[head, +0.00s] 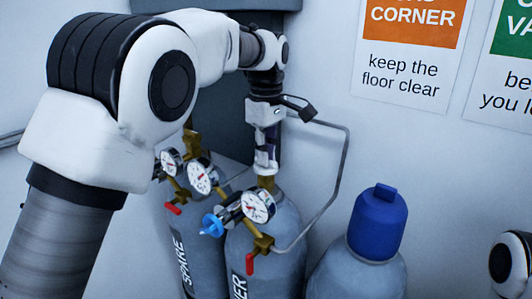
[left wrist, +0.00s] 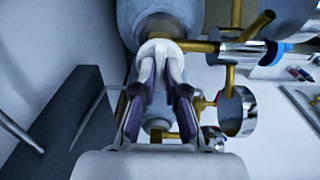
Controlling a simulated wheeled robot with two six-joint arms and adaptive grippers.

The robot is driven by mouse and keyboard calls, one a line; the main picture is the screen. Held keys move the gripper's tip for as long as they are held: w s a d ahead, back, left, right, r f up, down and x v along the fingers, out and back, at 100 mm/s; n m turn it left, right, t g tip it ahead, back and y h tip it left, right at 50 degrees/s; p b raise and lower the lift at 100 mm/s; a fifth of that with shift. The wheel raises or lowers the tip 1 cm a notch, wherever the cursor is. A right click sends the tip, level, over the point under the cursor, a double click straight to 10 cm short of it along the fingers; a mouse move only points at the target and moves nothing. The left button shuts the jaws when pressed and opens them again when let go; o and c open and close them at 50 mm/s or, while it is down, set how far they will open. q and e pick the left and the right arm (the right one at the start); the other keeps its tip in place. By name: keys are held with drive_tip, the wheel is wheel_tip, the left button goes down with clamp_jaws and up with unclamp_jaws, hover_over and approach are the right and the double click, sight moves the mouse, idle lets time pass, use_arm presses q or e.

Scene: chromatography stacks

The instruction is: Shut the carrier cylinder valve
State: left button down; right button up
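The carrier cylinder (head: 262,240) is a grey bottle with partly hidden lettering ending in "ER". Its brass valve (head: 265,183) is at the top, below my left gripper (head: 265,166), which points down at it. In the left wrist view, the left gripper (left wrist: 161,82) has its fingers drawn close together around a small pale knob at the valve top (left wrist: 160,46). The fingertips cover much of the knob, and its turn position cannot be read. My right gripper is out of view.
The spare cylinder (head: 185,255) stands close on the left. Gauges (head: 258,206), a blue knob (head: 212,224) and red levers (head: 250,263) crowd the front. A bent pipe (head: 342,175) runs at the right, near a blue-capped cylinder (head: 377,222).

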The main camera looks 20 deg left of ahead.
use_arm(q)
drive_tip(key=shift+m, duration=0.3)
drive_tip(key=m, duration=0.8)
drive_tip(key=shift+f+m, duration=0.1)
drive_tip(key=shift+m, duration=0.3)
drive_tip(key=m, duration=0.4)
drive_tip(key=shift+m, duration=2.2)
drive_tip(key=c, duration=1.2)
unclamp_jaws()
